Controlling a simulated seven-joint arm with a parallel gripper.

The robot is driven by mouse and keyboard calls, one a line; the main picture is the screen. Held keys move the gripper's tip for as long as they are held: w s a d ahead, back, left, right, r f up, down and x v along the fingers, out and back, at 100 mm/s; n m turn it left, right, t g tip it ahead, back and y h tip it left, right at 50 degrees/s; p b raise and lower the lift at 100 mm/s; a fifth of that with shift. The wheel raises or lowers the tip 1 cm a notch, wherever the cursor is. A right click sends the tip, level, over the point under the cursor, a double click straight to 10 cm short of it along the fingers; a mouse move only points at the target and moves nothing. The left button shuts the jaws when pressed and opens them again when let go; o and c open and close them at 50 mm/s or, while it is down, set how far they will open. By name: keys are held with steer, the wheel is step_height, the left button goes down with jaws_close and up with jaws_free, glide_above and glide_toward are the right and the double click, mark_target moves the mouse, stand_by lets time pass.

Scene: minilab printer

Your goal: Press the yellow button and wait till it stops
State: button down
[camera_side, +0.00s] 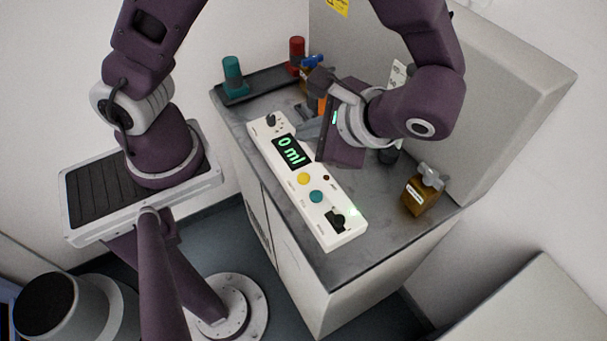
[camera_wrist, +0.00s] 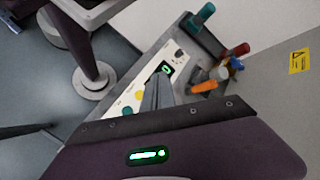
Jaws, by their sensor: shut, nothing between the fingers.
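The white control panel (camera_side: 332,232) lies on the grey worktop, with a display (camera_side: 291,150) reading "0 ml" in green. The yellow button (camera_side: 303,179) sits just below the display, next to a teal button (camera_side: 316,196). The yellow button also shows in the wrist view (camera_wrist: 141,96), left of my fingers. My gripper (camera_side: 300,137) is shut and empty. Its fingertips are over the panel near the display's upper right, apart from the yellow button. In the wrist view the fingers (camera_wrist: 157,84) cover part of the display.
An amber bottle (camera_side: 419,197) stands on the right of the worktop. An orange object (camera_wrist: 204,87) lies right of my fingers. A grey wall or housing rises behind.

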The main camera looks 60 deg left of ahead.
mark_target(307, 181)
steer(key=shift+f, duration=0.1)
steer(key=shift+f, duration=4.35)
steer(key=shift+f, duration=0.4)
steer(key=shift+f, duration=0.45)
steer(key=shift+r, duration=0.85)
steer(key=shift+r, duration=2.55)
